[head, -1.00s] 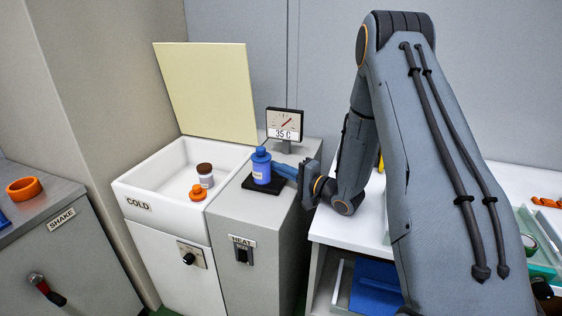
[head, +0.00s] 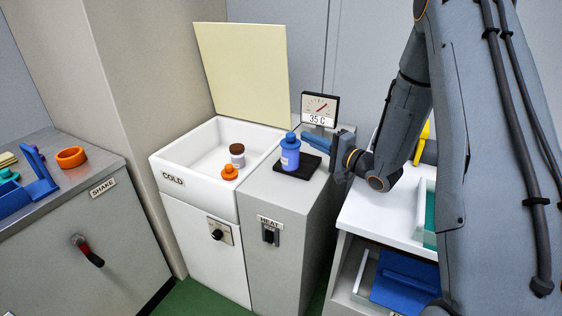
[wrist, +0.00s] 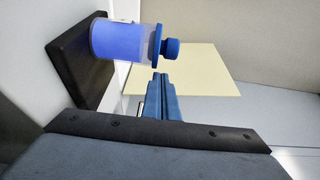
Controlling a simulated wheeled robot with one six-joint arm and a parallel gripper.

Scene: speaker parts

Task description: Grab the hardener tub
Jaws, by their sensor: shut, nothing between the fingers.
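A white tub with a brown lid (head: 237,154) stands in the cold bin; its label is too small to read, so I cannot tell if it is the hardener tub. An orange-topped container (head: 229,173) is beside it, nearer the front. A blue bottle (head: 290,156) stands upright on the black pad of the heat unit; it also shows large in the wrist view (wrist: 122,43). My gripper (head: 312,138) is shut and empty, right of the bottle and apart from it. Its blue fingers show together in the wrist view (wrist: 159,82), near the bottle's cap.
The white cold bin (head: 178,161) has its pale lid (head: 243,70) raised behind. A gauge reading 35 C (head: 319,109) stands behind the pad. The shake bench (head: 105,168) at left holds an orange ring (head: 71,157). A white counter (head: 390,222) lies under my arm.

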